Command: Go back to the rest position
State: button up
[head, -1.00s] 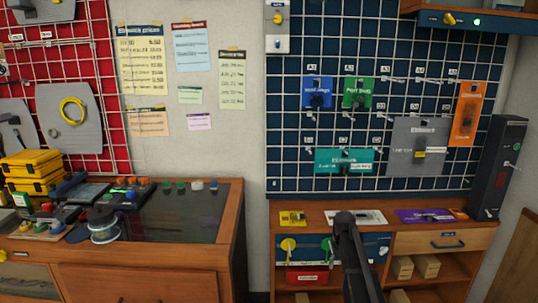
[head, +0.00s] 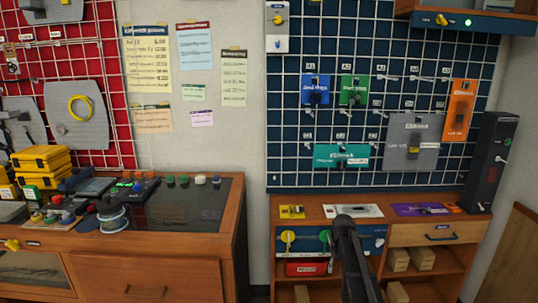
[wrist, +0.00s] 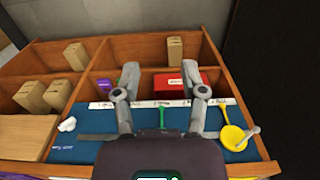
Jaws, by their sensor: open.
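My gripper (wrist: 160,70) shows in the wrist view with its two grey fingers spread wide and nothing between them. It hangs over the blue panel (wrist: 85,150) of the wooden cabinet. A green handle (wrist: 162,118) shows between the fingers and a yellow round knob (wrist: 233,137) lies to their right. A red box (wrist: 170,83) sits in a compartment beyond the fingertips. In the head view my dark arm stands in front of the cabinet, and the gripper's fingers cannot be made out there. The blue panel (head: 372,243) is partly hidden behind the arm.
The cabinet shelves hold wooden blocks (head: 423,258) and a red box (head: 306,269). Flat coloured parts, one of them purple (head: 420,209), lie on the cabinet top. A blue grid wall (head: 290,110) stands behind. A cluttered wooden bench (head: 150,280) is at the left.

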jog(key=s+a, duration=0.4)
jog(key=s, duration=0.8)
jog(key=s+a, duration=0.4)
jog(key=s, duration=0.7)
notch_tip(320, 180, up, 21)
jog(key=p, duration=2)
jog(key=shift+s+d+p, duration=0.15)
jog(key=shift+d+p, duration=0.05)
jog(key=shift+p, duration=0.2)
jog(key=shift+f, duration=0.1)
